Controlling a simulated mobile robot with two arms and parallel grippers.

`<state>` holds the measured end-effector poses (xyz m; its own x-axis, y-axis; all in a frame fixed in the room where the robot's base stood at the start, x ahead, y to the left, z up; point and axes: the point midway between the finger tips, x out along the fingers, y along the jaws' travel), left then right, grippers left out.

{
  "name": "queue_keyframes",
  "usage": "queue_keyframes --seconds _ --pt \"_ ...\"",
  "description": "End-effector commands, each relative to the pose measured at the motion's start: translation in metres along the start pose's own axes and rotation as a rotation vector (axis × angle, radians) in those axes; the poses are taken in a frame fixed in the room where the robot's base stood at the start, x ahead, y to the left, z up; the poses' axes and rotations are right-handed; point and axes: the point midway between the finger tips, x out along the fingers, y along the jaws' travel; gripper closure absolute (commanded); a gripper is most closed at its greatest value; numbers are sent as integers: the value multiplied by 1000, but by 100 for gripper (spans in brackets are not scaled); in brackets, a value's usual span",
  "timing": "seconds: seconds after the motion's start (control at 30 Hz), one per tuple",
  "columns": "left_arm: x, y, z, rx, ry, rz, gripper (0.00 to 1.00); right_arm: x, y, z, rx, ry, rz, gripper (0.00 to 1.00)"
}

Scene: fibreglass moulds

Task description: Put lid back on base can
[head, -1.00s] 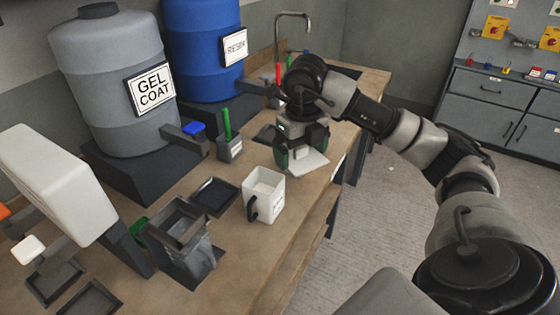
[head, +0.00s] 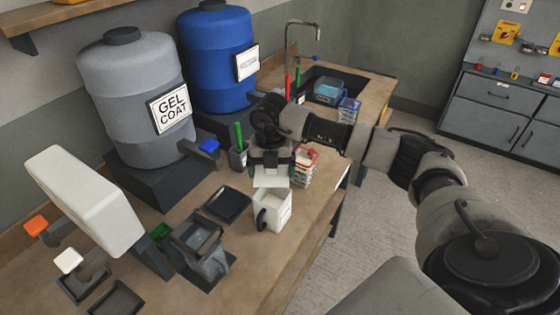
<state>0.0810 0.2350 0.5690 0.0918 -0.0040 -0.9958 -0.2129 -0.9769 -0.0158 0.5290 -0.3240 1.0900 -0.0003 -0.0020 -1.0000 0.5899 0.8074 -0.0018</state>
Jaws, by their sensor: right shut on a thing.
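The base can (head: 274,211) is a square white container with a dark handle and a label. It stands upright on the workbench, its top open and whitish inside. My right gripper (head: 271,168) is shut on the flat white lid (head: 270,179). It holds the lid just above and behind the can's rear rim, covering little or none of the opening. Whether lid and rim touch is hard to tell. My left gripper is not in view.
A dark tray (head: 228,204) and a grey bin (head: 198,248) stand left of the can on the workbench (head: 262,270). A red-and-white container (head: 305,168) stands close behind, right of my gripper. A cup with a green tool (head: 239,155) is behind left.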

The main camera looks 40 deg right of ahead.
Motion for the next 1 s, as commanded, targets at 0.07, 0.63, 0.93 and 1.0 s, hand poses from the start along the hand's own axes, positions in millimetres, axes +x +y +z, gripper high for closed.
queue_keyframes --seconds 0.07,0.63,0.93,1.0 --pt "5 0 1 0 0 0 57 6 0 0 -1 1 0 34" --pt "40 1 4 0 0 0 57 57 0 0 -3 1 0 34" --pt "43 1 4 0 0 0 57 62 0 0 -3 1 0 34" --pt "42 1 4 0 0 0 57 62 0 0 -3 1 0 34"
